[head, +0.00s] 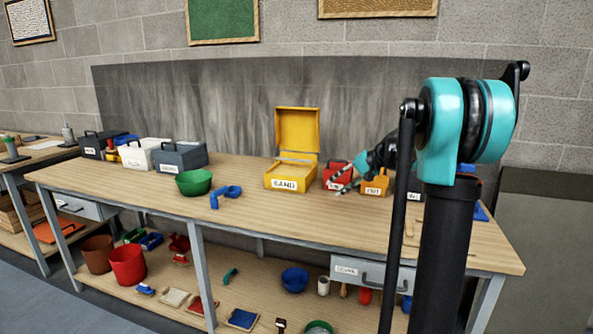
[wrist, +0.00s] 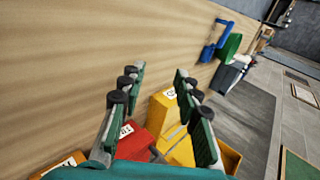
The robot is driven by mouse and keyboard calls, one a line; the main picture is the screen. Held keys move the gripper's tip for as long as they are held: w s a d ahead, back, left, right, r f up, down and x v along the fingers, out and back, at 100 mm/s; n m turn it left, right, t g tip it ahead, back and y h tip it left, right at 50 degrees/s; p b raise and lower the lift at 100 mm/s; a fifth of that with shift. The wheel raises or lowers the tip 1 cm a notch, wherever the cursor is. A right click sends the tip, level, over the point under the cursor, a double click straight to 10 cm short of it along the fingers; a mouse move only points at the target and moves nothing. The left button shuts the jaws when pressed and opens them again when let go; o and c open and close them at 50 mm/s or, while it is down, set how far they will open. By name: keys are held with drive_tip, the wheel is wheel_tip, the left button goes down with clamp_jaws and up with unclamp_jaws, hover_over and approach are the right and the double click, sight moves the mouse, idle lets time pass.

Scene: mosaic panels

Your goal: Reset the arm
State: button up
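My gripper (head: 343,178) is over the workbench (head: 246,201) in the head view, in front of a red box (head: 338,168). In the wrist view my gripper (wrist: 160,75) has its two green fingers spread apart. Nothing is between the fingertips. My arm is extended over the bench from the right. A yellow box (head: 284,183) labelled SAND stands with its lid raised, left of my gripper. The wrist view shows the yellow box (wrist: 160,112) and the red box (wrist: 133,143) near the fingers. An orange box (head: 375,186) stands right of the red one.
A green bowl (head: 193,182), a blue tool (head: 226,195), a white box (head: 142,153) and a grey box (head: 180,156) stand on the left of the bench. A red bucket (head: 128,265) and a blue bowl (head: 295,279) stand on the lower shelf. The bench's front middle is clear.

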drive_tip(key=s+d+f+n+h, duration=0.1)
drive_tip(key=s+f+h, duration=0.2)
drive_tip(key=s+f, duration=0.4)
drive_tip(key=s+d+f+n+h, duration=0.1)
drive_tip(key=s+f, duration=0.6)
drive_tip(key=s, duration=0.9)
drive_tip(key=s+d+f+n+h, duration=0.2)
drive_tip(key=s+f+h, duration=0.3)
drive_tip(key=s+f, duration=0.3)
drive_tip(key=s, duration=0.4)
drive_tip(key=shift+d+t, duration=0.3)
drive_tip(key=shift+d, duration=0.05)
